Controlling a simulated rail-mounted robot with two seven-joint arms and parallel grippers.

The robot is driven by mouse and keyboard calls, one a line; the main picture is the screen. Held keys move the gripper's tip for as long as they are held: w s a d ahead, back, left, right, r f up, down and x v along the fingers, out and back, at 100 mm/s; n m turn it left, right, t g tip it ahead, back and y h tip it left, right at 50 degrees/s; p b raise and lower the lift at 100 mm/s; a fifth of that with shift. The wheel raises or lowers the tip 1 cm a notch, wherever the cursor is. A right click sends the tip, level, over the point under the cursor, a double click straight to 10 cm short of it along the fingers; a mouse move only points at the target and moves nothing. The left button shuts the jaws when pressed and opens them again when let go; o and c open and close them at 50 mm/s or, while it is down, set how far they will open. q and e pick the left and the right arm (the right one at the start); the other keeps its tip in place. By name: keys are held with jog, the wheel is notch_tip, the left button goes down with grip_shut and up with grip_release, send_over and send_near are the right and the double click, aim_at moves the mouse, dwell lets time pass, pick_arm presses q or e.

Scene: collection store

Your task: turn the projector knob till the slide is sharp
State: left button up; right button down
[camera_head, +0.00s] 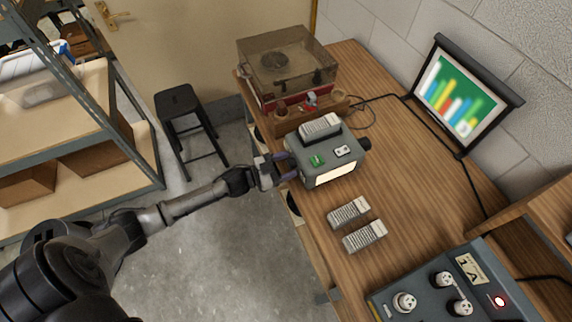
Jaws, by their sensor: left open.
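The grey projector (352,165) stands on the wooden bench, with a slide tray (320,126) on top, a green switch (317,160) and a lit front panel (336,173). Its black lens (365,145) points right. My left gripper (287,168) is open at the projector's left side, its fingers close against that side. I cannot make out the knob; it may be hidden by the fingers. The projection screen (457,98) at the back right shows a slide of coloured bars, which looks blurred. My right gripper is not in view.
Two slide trays (349,213) (364,236) lie in front of the projector. A control box (472,270) with round knobs and a red light stands at the front right. A black stool (178,100) and shelving (70,120) are at left.

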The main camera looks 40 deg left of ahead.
pick_arm(q)
jog(key=c, duration=0.9)
jog(key=shift+r+m+p, duration=0.1)
jog(key=shift+m+p, duration=0.3)
jog(key=shift+m, duration=0.1)
jog(key=m, duration=0.3)
jog(key=shift+p, duration=0.3)
jog(key=o, duration=0.9)
jog(key=shift+s, duration=0.1)
